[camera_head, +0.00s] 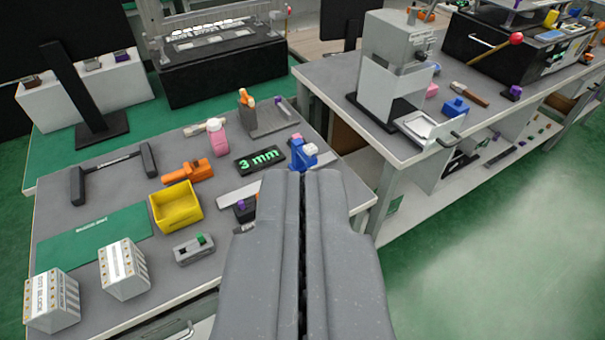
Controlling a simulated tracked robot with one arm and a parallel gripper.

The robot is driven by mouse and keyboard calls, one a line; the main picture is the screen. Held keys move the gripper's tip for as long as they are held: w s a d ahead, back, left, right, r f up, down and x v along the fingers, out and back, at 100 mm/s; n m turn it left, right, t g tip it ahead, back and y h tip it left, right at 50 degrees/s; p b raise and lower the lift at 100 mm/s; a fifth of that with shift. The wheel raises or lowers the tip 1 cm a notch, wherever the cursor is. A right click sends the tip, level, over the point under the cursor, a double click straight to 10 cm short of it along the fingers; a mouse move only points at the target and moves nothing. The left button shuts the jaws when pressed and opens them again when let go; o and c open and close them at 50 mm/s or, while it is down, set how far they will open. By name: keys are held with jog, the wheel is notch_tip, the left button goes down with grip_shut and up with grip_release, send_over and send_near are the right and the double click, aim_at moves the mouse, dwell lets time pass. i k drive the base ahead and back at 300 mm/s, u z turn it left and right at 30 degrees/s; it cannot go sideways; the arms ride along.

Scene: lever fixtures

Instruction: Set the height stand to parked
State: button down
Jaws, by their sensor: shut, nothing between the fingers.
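My gripper (303,178) is shut and empty, seen from behind, with its tips over the right part of the near grey table. Just beyond the tips in the picture stands a small blue fixture with a pale top (302,152). I cannot tell for sure whether it is the height stand, or whether the tips touch it. A black display with green "3 mm" (260,160) lies to its left. A grey metal strip (238,191) lies below the display and runs toward the gripper. The fingers hide part of this area.
The grey table (105,215) holds a yellow bin (176,206), orange clamp (188,171), pink bottle (217,138), black handle frame (112,168), white blocks (124,270) and a grey switch box (194,249). A second table (345,72) with a grey machine (392,62) stands right, across a gap.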

aim_at(298, 157)
jog(key=u, duration=0.05)
jog(key=k, duration=0.6)
jog(key=u, duration=0.35)
jog(key=i, duration=1.7)
jog(key=z, duration=0.6)
